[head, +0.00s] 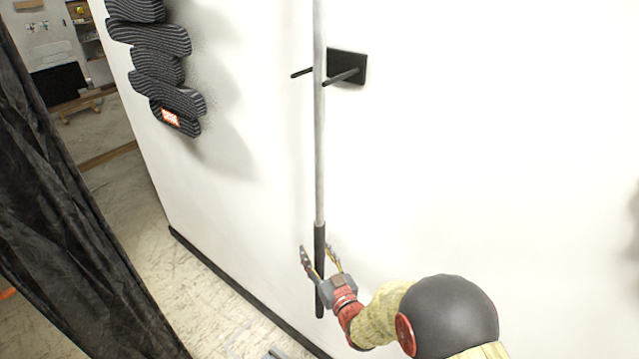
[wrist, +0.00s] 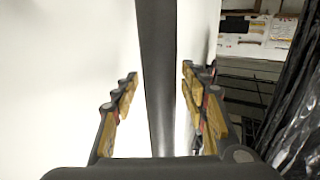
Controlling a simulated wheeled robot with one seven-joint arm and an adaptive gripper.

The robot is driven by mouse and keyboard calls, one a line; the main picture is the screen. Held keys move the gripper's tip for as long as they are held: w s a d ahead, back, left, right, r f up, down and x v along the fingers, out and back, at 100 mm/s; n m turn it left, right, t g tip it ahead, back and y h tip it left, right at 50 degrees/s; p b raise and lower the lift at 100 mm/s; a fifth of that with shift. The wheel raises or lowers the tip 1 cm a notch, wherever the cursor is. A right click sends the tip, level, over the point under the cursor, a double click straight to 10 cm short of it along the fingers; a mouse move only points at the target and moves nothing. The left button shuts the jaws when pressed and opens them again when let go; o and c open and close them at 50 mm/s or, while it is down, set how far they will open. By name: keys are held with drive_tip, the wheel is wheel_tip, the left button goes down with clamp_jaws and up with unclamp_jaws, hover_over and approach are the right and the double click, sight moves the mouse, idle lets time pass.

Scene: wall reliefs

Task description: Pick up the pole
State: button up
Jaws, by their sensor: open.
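The pole (head: 319,150) is a long thin grey rod with a black grip at its lower end, hanging upright along the white wall. It passes between the prongs of a black wall bracket (head: 347,69). My gripper (head: 319,252) is open at the black grip, with one finger on each side of it. In the wrist view the dark grip (wrist: 158,75) runs between the two open fingers (wrist: 158,88), with a gap visible on both sides. The pole's top end is out of view.
A black wavy relief (head: 160,62) with a small red label is on the wall at upper left. A dark curtain (head: 60,210) hangs at the left. Pale floor (head: 185,275) lies along the wall's base. The wall right of the bracket is mostly bare.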

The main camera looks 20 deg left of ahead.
drive_tip(key=shift+x, duration=0.85)
drive_tip(key=shift+r, duration=0.1)
clamp_jaws()
idle(0.3)
